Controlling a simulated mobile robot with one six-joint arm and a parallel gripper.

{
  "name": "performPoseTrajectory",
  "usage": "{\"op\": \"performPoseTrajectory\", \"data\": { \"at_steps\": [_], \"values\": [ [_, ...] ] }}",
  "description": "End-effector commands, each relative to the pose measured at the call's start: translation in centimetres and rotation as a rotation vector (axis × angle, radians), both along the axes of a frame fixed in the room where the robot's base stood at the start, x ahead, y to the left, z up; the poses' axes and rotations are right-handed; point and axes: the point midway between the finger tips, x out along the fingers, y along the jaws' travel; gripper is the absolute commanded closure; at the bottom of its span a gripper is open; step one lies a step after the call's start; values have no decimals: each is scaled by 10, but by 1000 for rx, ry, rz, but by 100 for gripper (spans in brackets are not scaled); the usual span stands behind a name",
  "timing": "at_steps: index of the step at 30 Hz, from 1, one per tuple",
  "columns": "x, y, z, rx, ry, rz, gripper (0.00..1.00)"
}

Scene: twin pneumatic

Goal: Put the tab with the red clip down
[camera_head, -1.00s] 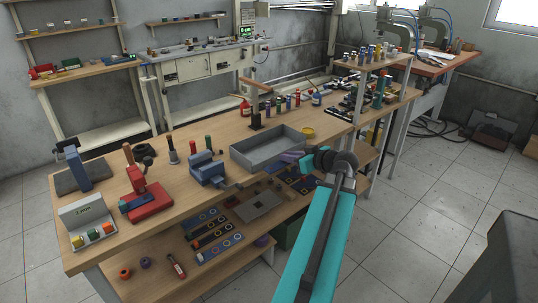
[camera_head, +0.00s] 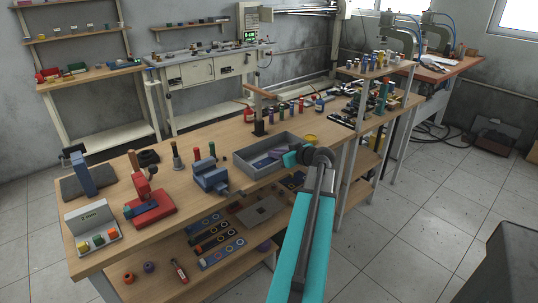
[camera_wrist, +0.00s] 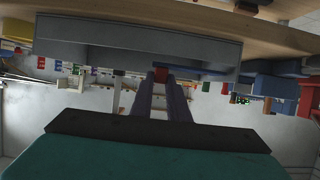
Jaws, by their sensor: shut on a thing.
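My gripper (camera_head: 264,162) reaches over the grey tray (camera_head: 247,166) in the head view, its purple fingers seen against the tray's inside. In the wrist view, which is upside down, the fingers (camera_wrist: 163,85) are close together. A small red piece (camera_wrist: 160,75), likely the red clip, shows at their tips, and my gripper is shut on it. The tab itself cannot be made out; it is hidden or too small. The tray (camera_wrist: 135,42) spans the top of the wrist view. I cannot tell whether the held piece touches it.
The wooden bench (camera_head: 175,190) carries a blue vise (camera_head: 210,178) and a red press (camera_head: 150,205) left of the tray. A wooden-armed stand (camera_head: 258,112) and several small bottles stand behind it. A yellow round item (camera_head: 310,138) is right of the tray.

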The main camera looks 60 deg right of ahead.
Motion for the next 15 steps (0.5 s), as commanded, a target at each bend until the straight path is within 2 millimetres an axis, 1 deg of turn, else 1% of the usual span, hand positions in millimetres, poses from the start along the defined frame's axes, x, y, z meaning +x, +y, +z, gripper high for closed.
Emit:
{"op": "performPoseTrajectory", "data": {
  "at_steps": [1, 6, 10, 15],
  "values": [
    [9, -5, 1, 1, 0, 3, 100],
    [30, -14, -2, 1, 0, 2, 100],
    [38, -18, -3, 1, 0, 0, 100],
    [39, -19, -4, 1, 0, -1, 100]
  ]
}}
